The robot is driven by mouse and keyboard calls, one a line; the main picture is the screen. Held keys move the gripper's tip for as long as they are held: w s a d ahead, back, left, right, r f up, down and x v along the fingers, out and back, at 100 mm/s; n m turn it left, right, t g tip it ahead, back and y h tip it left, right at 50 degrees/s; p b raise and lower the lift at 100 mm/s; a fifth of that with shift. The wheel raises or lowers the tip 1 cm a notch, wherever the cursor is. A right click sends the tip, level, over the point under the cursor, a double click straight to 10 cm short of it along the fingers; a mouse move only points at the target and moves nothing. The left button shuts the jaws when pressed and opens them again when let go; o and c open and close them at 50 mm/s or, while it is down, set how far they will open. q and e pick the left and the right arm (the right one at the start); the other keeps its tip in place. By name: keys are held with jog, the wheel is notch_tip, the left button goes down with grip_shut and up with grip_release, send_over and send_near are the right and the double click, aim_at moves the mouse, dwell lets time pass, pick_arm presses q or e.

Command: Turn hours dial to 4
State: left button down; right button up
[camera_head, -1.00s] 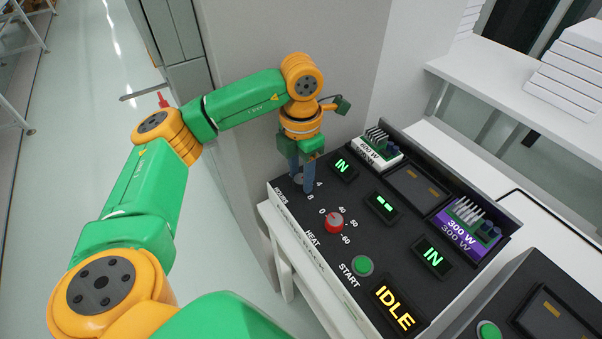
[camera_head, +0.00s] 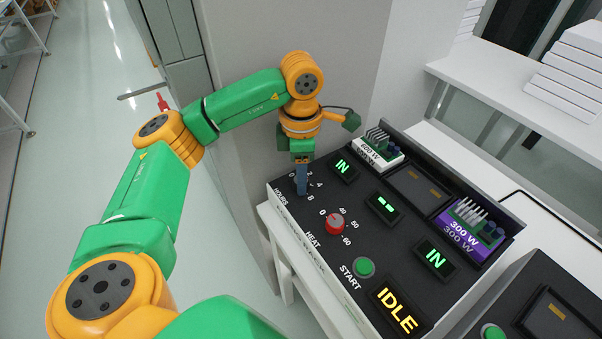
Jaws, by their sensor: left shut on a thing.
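The hours dial is hidden behind my left gripper (camera_head: 301,190) in the head view, at the left end of the black control panel (camera_head: 311,260). Some of its scale numbers, such as 2, 4 and 8, show around the fingers. The HOURS label (camera_head: 280,196) lies just left of the fingers. My left gripper points down and is shut on the hours dial; its fingers line up one behind the other in this view. Where the dial's pointer stands cannot be seen. My right gripper is not in view.
The red heat dial (camera_head: 335,224) sits close to the right of the fingers. The green START button (camera_head: 364,267), an IDLE display (camera_head: 397,309) and a white 600 W module (camera_head: 378,152) and purple 300 W module (camera_head: 468,228) are further along. A grey wall stands behind.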

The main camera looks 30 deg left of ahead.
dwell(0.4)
pick_arm(q)
jog(key=shift+c, duration=2.1)
grip_release()
jog(key=shift+r, duration=0.45)
notch_tip(320, 180, up, 6)
jog(key=shift+r+p, duration=0.15)
jog(key=shift+p, duration=0.35)
